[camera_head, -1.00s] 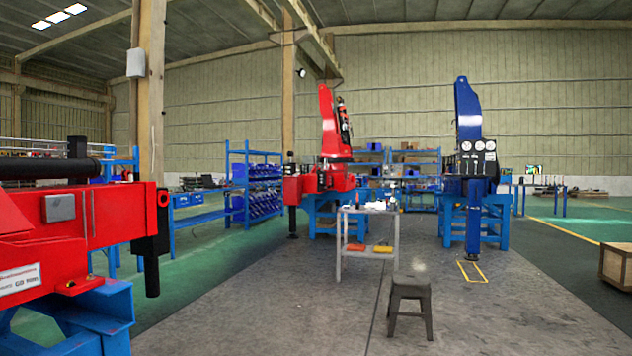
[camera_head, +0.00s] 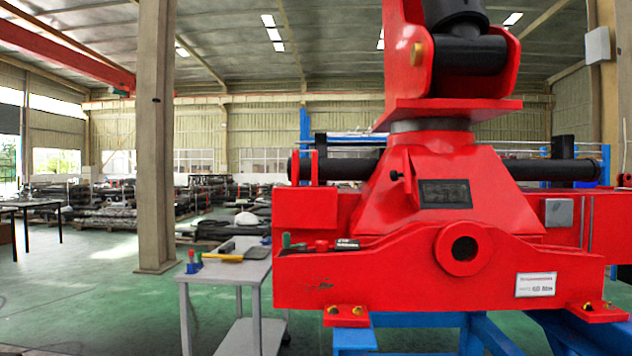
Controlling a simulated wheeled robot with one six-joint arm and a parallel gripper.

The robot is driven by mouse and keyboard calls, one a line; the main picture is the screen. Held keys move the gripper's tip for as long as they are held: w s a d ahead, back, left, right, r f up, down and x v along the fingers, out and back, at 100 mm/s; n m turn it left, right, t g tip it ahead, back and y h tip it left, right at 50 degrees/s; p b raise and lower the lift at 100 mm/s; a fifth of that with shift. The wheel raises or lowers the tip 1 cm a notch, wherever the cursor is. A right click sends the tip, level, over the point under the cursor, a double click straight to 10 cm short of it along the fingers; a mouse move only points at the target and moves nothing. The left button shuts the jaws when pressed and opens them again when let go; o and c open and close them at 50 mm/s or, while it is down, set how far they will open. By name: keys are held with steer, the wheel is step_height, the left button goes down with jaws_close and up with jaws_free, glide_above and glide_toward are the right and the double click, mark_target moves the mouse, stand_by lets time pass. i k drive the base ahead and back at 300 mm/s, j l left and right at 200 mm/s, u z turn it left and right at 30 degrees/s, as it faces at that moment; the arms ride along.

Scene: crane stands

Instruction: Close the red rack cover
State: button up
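A large red crane (camera_head: 435,210) fills the right half of the head view, close to me, on a blue stand (camera_head: 440,325). A black horizontal cylinder (camera_head: 555,170) shows behind its red base on both sides. I cannot tell which part of the crane is the rack cover, or whether it is open or closed. My gripper is not in view.
A grey table (camera_head: 215,272) with small tools stands left of the crane, close beside it. A concrete column (camera_head: 156,130) rises behind the table. Green floor (camera_head: 90,290) is open at the left. Long stock is stacked at the back.

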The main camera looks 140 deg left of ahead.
mark_target(412, 191)
steer(key=u, duration=3.55)
